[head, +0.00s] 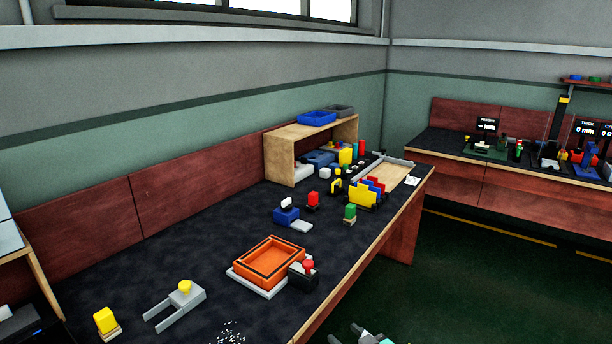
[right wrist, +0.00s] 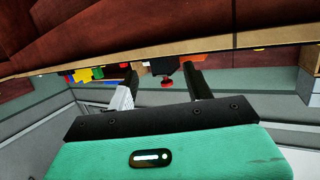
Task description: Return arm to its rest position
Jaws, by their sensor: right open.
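My right gripper (head: 357,333) shows only in part at the bottom edge of the head view, over the dark green floor in front of the table. In the right wrist view its two black fingers (right wrist: 160,72) stand apart with nothing held between them. That view looks upside down, with the table's wooden edge (right wrist: 150,63) across the top. The fingers are below and in front of this edge in the head view, apart from the table things. My left gripper is in neither view.
The dark table (head: 150,250) holds an orange tray (head: 268,262), a black block with a red knob (head: 307,268), a grey forked fixture (head: 180,303) and a wooden shelf (head: 290,155). Another bench (head: 460,180) stands at the right. The floor (head: 480,290) between is clear.

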